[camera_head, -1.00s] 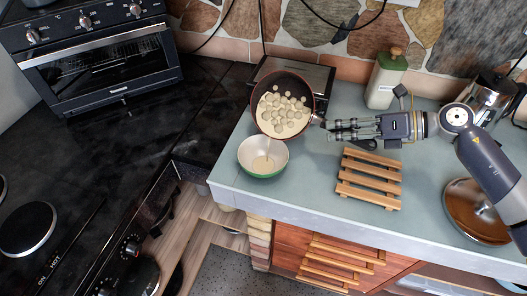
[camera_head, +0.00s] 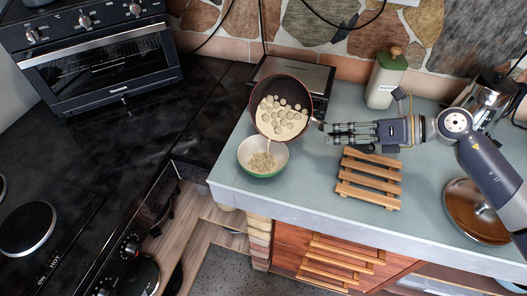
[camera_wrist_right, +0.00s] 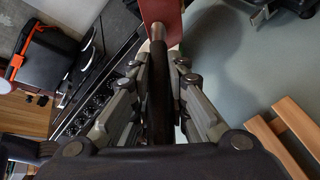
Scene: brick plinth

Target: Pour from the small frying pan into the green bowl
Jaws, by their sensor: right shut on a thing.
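The small frying pan (camera_head: 284,96) is dark inside with a reddish rim. It is tilted above the green bowl and holds a cream-coloured liquid with several pale round pieces (camera_head: 282,118). A thin stream runs from its lower edge. The green bowl (camera_head: 262,173), white inside, stands upright on the counter below and holds cream-coloured contents with pieces. My right gripper (camera_head: 332,133) is shut on the pan's handle; the dark handle (camera_wrist_right: 160,90) shows between its fingers in the right wrist view. My left gripper is not in view.
A slatted wooden trivet (camera_head: 369,180) lies on the grey-green counter (camera_head: 300,188) right of the bowl. A green-topped bottle (camera_head: 386,80) stands behind my right gripper.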

